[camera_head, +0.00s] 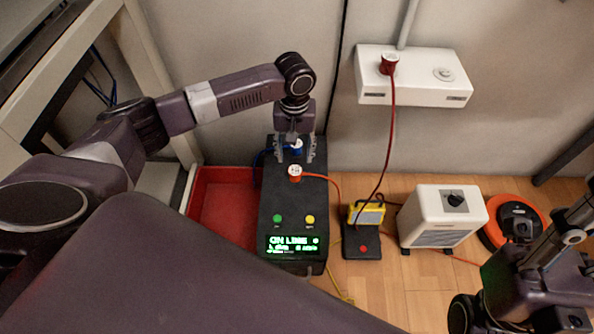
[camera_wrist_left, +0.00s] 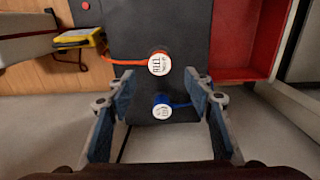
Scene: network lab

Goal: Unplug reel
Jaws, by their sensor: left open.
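A black power unit (camera_head: 292,240) with a lit green display stands on the floor by the wall. A white-capped plug with an orange cable (camera_head: 295,173) sits in its top; in the left wrist view this plug (camera_wrist_left: 158,63) has a label that seems to read "REEL". A blue-cabled plug (camera_head: 297,146) sits behind it, nearer the wall, and shows in the left wrist view (camera_wrist_left: 161,107). My left gripper (camera_head: 296,155) is open and empty above the unit, its fingers either side of the blue-cabled plug. An orange reel (camera_head: 514,222) lies at the right. My right gripper's fingers are not clear.
A red tray (camera_head: 225,205) lies left of the unit. A white wall box (camera_head: 420,78) holds a red plug (camera_head: 388,63) with a hanging cable. A yellow device (camera_head: 367,214) and a white heater-like box (camera_head: 440,215) stand to the right. A rack frame is at the left.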

